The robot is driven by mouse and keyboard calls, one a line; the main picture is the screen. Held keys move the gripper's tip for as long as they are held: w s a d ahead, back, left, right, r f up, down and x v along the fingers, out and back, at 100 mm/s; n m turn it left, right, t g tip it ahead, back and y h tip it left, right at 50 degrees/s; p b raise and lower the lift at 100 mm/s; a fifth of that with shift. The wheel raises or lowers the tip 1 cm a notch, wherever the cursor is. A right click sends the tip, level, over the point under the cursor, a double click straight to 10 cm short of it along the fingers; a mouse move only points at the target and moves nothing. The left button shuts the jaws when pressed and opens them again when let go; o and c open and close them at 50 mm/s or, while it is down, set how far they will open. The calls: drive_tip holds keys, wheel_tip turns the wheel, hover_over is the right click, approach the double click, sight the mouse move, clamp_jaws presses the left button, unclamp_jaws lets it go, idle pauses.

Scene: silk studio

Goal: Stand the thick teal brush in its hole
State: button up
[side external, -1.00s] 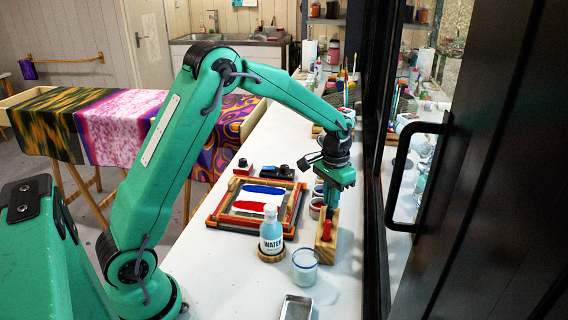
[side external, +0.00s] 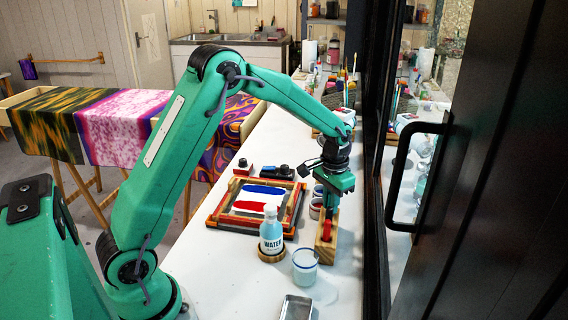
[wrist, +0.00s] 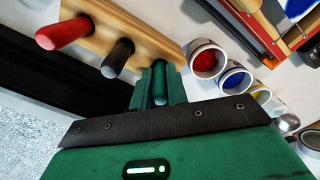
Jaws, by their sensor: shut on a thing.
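My gripper (wrist: 147,84) is shut on the thick teal brush (wrist: 160,84), whose rounded end shows between the green fingers in the wrist view. The brush is over the end of the wooden block (wrist: 142,30), in line with a red handle (wrist: 62,33) and a black handle (wrist: 117,58) that stand in it. I cannot tell whether the brush's lower end is inside its hole. In the side view my gripper (side external: 329,208) points down over the block (side external: 325,255), and the teal brush is not clearly seen.
Paint cups, one red (wrist: 207,60) and one blue (wrist: 235,80), stand close beside the block. A water bottle (side external: 271,232), a glass (side external: 305,266) and a silk frame (side external: 222,222) are to its left in the side view. A dark window frame (side external: 374,240) runs close on the right.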

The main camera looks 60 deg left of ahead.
drive_tip(key=shift+f, duration=0.25)
idle(0.7)
drive_tip(key=o, duration=0.9)
drive_tip(key=shift+r, duration=0.1)
wheel_tip(320, 180, up, 7)
drive_tip(key=shift+f, duration=0.1)
drive_tip(key=shift+r, duration=0.4)
